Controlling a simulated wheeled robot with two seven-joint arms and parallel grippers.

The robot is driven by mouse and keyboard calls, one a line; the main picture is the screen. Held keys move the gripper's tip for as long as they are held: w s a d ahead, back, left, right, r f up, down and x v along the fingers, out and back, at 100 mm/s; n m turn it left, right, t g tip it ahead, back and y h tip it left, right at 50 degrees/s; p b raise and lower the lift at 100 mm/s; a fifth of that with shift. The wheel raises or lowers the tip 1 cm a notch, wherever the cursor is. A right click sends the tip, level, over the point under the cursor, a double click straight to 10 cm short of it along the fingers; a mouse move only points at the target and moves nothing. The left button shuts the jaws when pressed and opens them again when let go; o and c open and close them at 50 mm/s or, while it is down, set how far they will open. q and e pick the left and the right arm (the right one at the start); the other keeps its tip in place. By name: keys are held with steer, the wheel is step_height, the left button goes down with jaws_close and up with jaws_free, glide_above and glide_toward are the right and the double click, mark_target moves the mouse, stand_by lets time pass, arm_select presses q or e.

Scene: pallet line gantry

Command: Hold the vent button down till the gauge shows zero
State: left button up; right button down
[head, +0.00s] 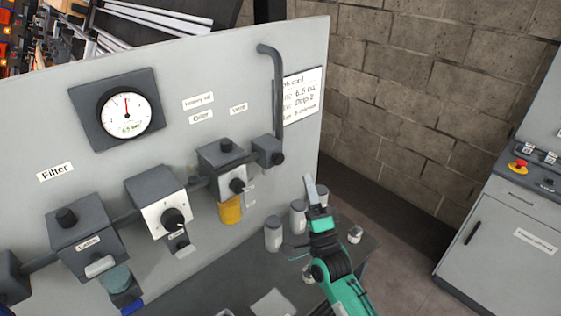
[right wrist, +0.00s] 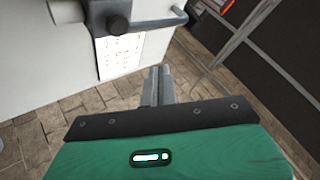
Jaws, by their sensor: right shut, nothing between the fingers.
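The round white gauge (head: 126,112) sits in a dark square plate on the grey panel; its needle points almost straight up, not clearly at zero. Several dark valve blocks run along a pipe below it. The rightmost block (head: 266,150) carries a black round knob or button (head: 277,158), also seen in the right wrist view (right wrist: 118,27); I cannot tell whether this is the vent button. My right gripper (head: 312,189) is shut and empty, below and right of that block and apart from it. Its closed fingers show in the right wrist view (right wrist: 157,86). My left gripper is out of view.
Grey canisters (head: 273,233) stand on the dark bench (head: 225,285) beside my right arm. A yellow bowl (head: 230,209) hangs under one block. A written card (head: 303,95) is on the panel's right edge. A cabinet with a red button (head: 518,165) stands far right.

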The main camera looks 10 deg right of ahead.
mark_target(281, 156)
steer(key=w+a+b, duration=0.1)
steer(key=w+a, duration=0.2)
steer(key=w, duration=0.2)
steer(key=shift+w+a+b, duration=0.25)
steer(key=shift+a+b, duration=0.1)
steer(key=shift+b, duration=0.05)
stand_by(1.8)
steer(key=shift+w+a, duration=0.25)
steer(key=shift+w, duration=0.1)
steer(key=shift+w+a+b, duration=0.3)
steer(key=shift+w+b, duration=0.15)
steer(key=shift+b, duration=0.15)
stand_by(4.3)
